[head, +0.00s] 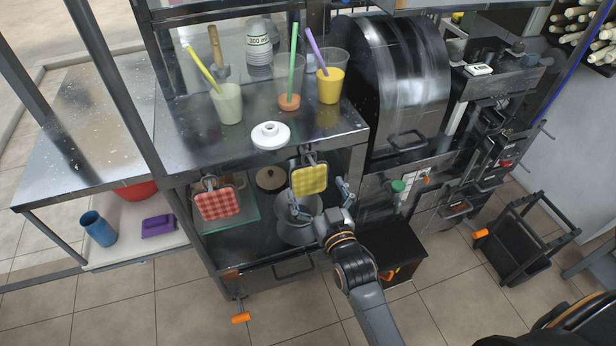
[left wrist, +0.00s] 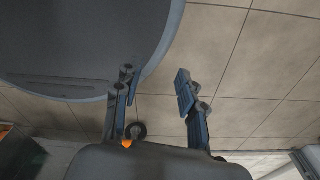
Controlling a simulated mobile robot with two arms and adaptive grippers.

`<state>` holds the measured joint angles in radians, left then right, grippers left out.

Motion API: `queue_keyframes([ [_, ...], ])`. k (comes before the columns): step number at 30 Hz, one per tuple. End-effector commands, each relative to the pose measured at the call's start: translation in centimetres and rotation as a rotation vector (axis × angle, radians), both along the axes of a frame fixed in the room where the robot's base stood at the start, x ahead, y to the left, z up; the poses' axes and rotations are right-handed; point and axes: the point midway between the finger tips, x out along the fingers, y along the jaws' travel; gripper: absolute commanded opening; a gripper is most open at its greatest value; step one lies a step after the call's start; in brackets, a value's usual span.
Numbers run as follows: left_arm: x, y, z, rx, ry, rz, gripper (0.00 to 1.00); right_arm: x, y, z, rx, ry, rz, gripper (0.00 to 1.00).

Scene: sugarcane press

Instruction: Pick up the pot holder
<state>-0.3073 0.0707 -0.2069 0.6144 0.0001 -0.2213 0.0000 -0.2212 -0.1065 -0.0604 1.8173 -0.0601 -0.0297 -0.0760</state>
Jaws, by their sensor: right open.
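Two pot holders hang from hooks at the front edge of the metal counter in the head view: a red checked one (head: 218,203) on the left and a yellow checked one (head: 310,180) on the right. My right gripper (head: 320,194) is open, its fingers spread on either side of the yellow pot holder's lower part. I cannot tell whether it touches the cloth. My left gripper is outside the head view. In the left wrist view, my left gripper (left wrist: 158,88) has its fingers apart with nothing between them, above the tiled floor.
The counter (head: 190,130) holds several cups with straws and a white lid (head: 270,135). A metal pot (head: 297,228) stands on the shelf below, behind my right gripper. A side table (head: 70,110) is at left.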

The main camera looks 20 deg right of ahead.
Motion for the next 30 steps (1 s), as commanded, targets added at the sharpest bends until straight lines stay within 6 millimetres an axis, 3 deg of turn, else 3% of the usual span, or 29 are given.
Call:
queue_keyframes([
  [7,1.2,0.9,0.4,0.010,-0.018,0.004,0.40,1.9,0.0,-0.2,0.000,0.001,0.000,1.00],
  [15,1.3,1.0,0.9,0.011,-0.020,0.006,0.40,5.6,-0.2,-0.8,0.001,-0.001,0.000,1.00],
  [25,1.2,1.0,0.9,0.011,-0.019,0.005,0.40,6.2,-0.2,-0.9,0.000,0.000,0.000,1.00],
  [30,1.0,0.9,0.8,0.011,-0.016,0.003,0.40,6.1,-0.2,-0.9,0.000,0.001,0.000,0.65],
])
